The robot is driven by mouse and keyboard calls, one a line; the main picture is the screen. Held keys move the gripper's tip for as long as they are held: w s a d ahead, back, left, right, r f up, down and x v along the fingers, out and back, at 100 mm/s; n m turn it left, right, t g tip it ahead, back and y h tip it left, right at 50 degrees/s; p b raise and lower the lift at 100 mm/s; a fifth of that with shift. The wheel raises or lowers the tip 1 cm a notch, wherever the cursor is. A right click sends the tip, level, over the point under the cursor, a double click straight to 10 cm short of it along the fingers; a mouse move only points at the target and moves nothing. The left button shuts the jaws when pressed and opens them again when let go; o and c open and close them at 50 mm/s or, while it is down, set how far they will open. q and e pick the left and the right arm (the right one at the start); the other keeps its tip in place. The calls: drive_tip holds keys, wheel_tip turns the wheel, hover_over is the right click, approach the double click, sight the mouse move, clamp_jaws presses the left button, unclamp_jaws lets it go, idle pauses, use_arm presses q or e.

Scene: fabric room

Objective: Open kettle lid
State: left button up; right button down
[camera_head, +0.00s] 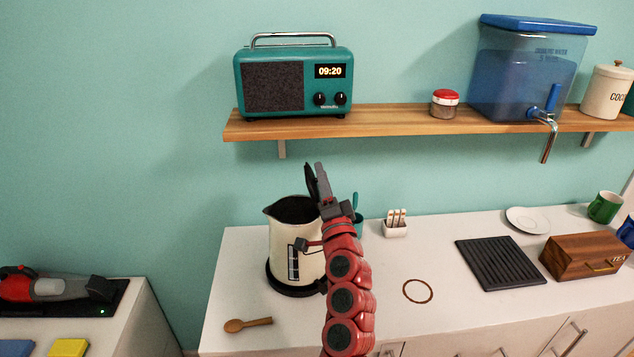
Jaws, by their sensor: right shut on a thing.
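The cream kettle (284,238) stands upright on its black base near the left end of the white counter. Its top shows as a dark opening, and the black lid (311,184) stands tilted up at the right side of the rim. My right gripper (320,178) is at the lid, shut on it, with the red arm reaching up from below. The gripper and arm hide the kettle's right side and part of the lid. My left gripper is not in view.
A wooden shelf (400,118) with a teal radio (273,85) and a blue water dispenser (524,75) hangs above the counter. A wooden spoon (247,324) lies in front of the kettle. A white holder (396,229) and a black ribbed mat (499,263) stand right of my arm.

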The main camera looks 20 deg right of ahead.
drive_tip(key=shift+d+m, duration=0.2)
drive_tip(key=shift+m, duration=0.3)
drive_tip(key=c, duration=0.7)
unclamp_jaws()
drive_tip(key=p+v, duration=0.2)
drive_tip(key=v, duration=1.5)
drive_tip(key=shift+s+a+f, duration=0.2)
drive_tip(key=shift+a, duration=0.05)
